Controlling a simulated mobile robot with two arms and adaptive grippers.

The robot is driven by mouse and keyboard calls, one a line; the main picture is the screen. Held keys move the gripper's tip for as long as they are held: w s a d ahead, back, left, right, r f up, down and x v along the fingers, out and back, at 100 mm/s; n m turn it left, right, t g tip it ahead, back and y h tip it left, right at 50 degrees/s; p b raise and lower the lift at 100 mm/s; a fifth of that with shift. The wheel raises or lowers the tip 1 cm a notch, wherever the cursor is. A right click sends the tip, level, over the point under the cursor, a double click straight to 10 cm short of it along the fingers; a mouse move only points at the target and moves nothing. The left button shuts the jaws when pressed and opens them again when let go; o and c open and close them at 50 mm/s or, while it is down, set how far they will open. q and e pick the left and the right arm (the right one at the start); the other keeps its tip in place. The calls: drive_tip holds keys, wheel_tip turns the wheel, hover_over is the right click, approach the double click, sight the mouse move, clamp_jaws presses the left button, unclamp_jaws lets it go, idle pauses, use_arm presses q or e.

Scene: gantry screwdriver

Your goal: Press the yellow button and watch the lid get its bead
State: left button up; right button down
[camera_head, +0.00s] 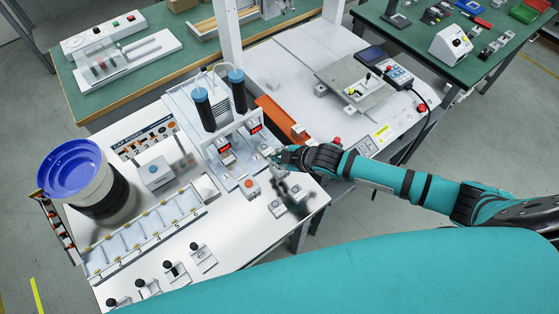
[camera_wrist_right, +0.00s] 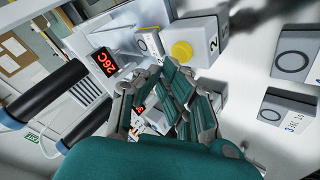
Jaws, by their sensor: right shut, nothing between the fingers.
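The yellow button (camera_wrist_right: 182,50) sits on a grey box marked 2 in the right wrist view, just past my fingertips. I cannot tell whether they touch it. In the head view I cannot make the button out near my gripper. My right gripper (camera_head: 281,178) is shut and empty, low over the front right of the white station; its fingers also show in the wrist view (camera_wrist_right: 158,88). The station (camera_head: 190,98) carries two dark cylinders with blue tops and red displays. I cannot pick out the lid or a bead. My left gripper is not in view.
A red button box (camera_head: 250,185) stands left of my gripper. Grey boxes (camera_wrist_right: 287,107) with round dark marks are at the wrist view's right. A blue bowl (camera_head: 73,165) and a numbered rack (camera_head: 140,236) are at the left. An orange bar (camera_head: 278,117) lies behind my gripper.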

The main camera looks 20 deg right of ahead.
drive_tip(key=shift+f, duration=0.5)
idle(0.7)
drive_tip(key=shift+r, duration=0.1)
drive_tip(key=shift+r+p, duration=0.8)
drive_tip(key=shift+r, duration=0.15)
wheel_tip(320, 180, up, 6)
drive_tip(key=p, duration=0.6)
